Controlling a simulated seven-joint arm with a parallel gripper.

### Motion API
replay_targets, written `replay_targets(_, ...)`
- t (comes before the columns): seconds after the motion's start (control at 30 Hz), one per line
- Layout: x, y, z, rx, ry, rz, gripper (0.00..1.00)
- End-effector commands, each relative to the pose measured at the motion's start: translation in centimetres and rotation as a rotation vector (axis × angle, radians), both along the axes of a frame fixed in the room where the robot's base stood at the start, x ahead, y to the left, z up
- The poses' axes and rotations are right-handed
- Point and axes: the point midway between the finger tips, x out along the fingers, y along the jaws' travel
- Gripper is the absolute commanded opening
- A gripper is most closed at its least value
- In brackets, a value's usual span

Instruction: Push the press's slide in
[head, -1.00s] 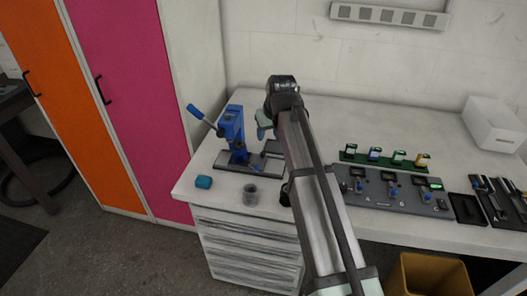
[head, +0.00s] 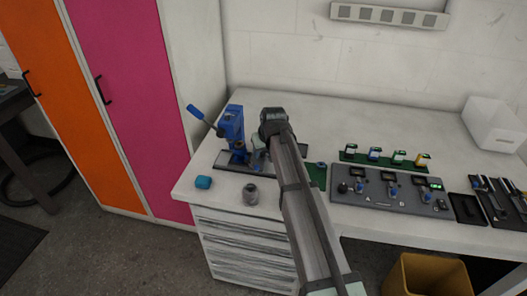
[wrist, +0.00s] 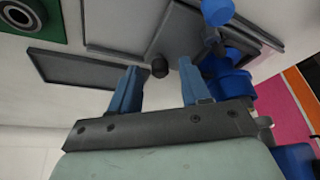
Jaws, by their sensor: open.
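The blue press (head: 232,125) stands upright at the left of the bench on a dark grey base (head: 228,163), its lever (head: 198,112) sticking up to the left. In the wrist view the press's blue parts (wrist: 228,80) are at the right. A grey plate that looks like the slide (wrist: 178,32) reaches out from the press, with a dark knob (wrist: 160,67) at its near end. My gripper (wrist: 157,72) is open, its blue fingers on either side of the knob's position. I cannot tell whether they touch it. In the head view my gripper (head: 258,152) is just right of the press, and my arm hides the slide.
A green mat (head: 316,178) lies right of my arm, beside a grey control panel (head: 390,192). A white bin (head: 493,124) stands at the back right.

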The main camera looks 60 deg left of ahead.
Motion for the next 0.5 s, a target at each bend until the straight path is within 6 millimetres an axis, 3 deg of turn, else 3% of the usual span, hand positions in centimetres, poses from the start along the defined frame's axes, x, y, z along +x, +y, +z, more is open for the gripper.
replay_targets(0.27, 0.00, 0.03, -0.07, 0.000, 0.000, 0.000, 0.46)
replay_targets(0.5, -0.01, 0.02, -0.06, 0.000, 0.000, 0.000, 0.23)
